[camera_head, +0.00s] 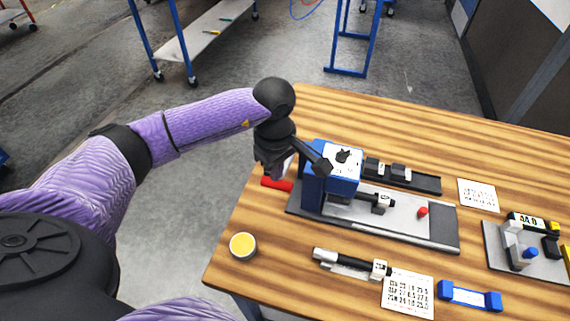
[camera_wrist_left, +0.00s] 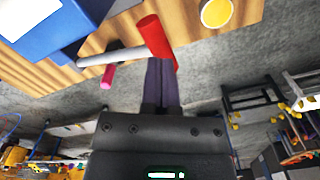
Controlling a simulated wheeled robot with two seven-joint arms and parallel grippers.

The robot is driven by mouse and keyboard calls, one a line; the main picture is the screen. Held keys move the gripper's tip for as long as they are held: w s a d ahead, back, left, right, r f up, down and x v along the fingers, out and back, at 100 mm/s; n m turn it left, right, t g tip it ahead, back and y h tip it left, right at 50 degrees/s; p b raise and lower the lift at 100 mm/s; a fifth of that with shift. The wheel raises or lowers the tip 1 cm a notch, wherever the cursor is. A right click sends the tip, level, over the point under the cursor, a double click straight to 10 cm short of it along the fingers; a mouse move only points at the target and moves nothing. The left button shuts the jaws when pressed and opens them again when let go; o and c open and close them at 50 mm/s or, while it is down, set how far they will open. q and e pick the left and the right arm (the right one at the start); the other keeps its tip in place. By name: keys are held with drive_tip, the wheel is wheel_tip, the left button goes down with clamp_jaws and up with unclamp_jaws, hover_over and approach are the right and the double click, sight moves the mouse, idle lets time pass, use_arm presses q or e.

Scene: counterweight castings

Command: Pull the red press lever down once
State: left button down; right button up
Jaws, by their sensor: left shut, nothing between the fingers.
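The blue press (camera_head: 317,185) stands on a grey base plate (camera_head: 405,222) on the wooden table. Its red lever handle (camera_head: 277,184) sticks out to the left of the press, low near the table edge. My left gripper (camera_head: 273,165) is right above the handle and partly hides it. In the left wrist view the shut fingers (camera_wrist_left: 161,62) reach the red handle (camera_wrist_left: 155,36), which sits on a grey rod (camera_wrist_left: 112,56). The fingertips touch or nearly touch the handle; I cannot tell which. Nothing is between them. My right gripper is not in view.
A round tin with yellow content (camera_head: 242,246) stands near the table's left edge. A black rail (camera_head: 405,177) lies behind the press. A printed card (camera_head: 408,294) and a blue block (camera_head: 469,296) lie in front. Another fixture (camera_head: 500,262) stands right.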

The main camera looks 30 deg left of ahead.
sight(277, 184)
use_arm(q)
drive_tip(key=shift+f, duration=0.1)
drive_tip(key=shift+f+b, duration=1.1)
drive_tip(key=shift+b, duration=0.05)
drive_tip(key=shift+f+b, duration=0.5)
drive_tip(key=shift+f, duration=0.1)
drive_tip(key=shift+f+b, duration=0.5)
drive_tip(key=shift+f, duration=0.05)
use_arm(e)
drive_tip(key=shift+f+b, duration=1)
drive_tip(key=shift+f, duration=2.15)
use_arm(q)
drive_tip(key=shift+f, duration=0.8)
wheel_tip(277, 184, up, 7)
drive_tip(key=p, duration=0.5)
drive_tip(key=shift+r+p, duration=0.15)
drive_tip(key=shift+p, duration=0.2)
wheel_tip(277, 184, up, 2)
drive_tip(key=shift+r+p, duration=0.1)
drive_tip(key=shift+p, duration=0.6)
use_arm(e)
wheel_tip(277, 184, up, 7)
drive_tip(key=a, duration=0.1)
